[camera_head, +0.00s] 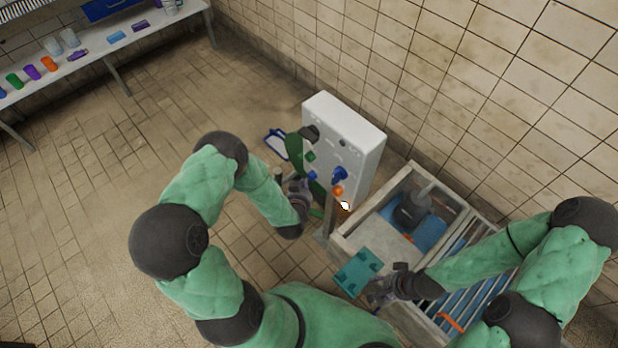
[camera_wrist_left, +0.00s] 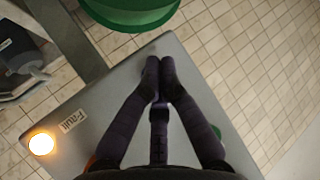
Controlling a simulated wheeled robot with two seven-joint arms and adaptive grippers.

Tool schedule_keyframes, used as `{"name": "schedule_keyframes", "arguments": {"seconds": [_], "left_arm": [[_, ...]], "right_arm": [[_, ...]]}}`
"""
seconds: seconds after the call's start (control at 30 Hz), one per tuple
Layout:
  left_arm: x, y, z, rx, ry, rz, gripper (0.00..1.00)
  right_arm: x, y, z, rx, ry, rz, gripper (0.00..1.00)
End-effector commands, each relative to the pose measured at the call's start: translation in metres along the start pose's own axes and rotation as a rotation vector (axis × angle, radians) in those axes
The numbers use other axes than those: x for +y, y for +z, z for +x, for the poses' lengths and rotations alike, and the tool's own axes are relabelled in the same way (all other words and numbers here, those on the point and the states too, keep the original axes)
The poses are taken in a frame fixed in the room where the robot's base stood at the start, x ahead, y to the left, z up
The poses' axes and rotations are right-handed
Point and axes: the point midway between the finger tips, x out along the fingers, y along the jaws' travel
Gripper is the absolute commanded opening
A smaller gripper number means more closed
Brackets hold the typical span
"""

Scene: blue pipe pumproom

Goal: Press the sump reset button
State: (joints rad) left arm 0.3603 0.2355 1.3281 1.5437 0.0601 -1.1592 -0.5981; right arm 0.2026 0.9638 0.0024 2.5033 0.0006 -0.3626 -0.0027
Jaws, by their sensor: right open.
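In the left wrist view a grey panel (camera_wrist_left: 205,75) fills the middle, with a lit orange lamp (camera_wrist_left: 41,144) beside a label (camera_wrist_left: 76,120) that seems to read "Fault". My left gripper (camera_wrist_left: 159,72) is shut and empty over the panel, fingertips together near its edge. I cannot tell whether they touch it. A bit of orange (camera_wrist_left: 91,161) shows beside a finger, mostly hidden; I cannot make out a reset button. In the head view my left gripper (camera_head: 309,189) is left of the glowing lamp (camera_head: 344,205). My right gripper (camera_head: 372,290) is open, by a teal plate (camera_head: 358,271).
A white cabinet (camera_head: 357,137) with blue knobs (camera_head: 339,175) stands behind the panel. A sump basin (camera_head: 352,243) with a dark pump (camera_head: 410,211) and slatted cover lies at right. A bench (camera_head: 85,53) with small objects stands far left. The left floor is clear.

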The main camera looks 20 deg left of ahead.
Motion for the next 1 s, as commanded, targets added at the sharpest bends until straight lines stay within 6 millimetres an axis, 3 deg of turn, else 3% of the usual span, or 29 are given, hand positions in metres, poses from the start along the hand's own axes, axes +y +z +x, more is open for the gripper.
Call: {"name": "schedule_keyframes", "arguments": {"seconds": [1.0], "left_arm": [[0.0048,-0.0045,0.0067,0.0,0.0,0.001,0.0]], "right_arm": [[0.0007,0.0,0.0019,0.0,0.0,0.0,0.44]]}}
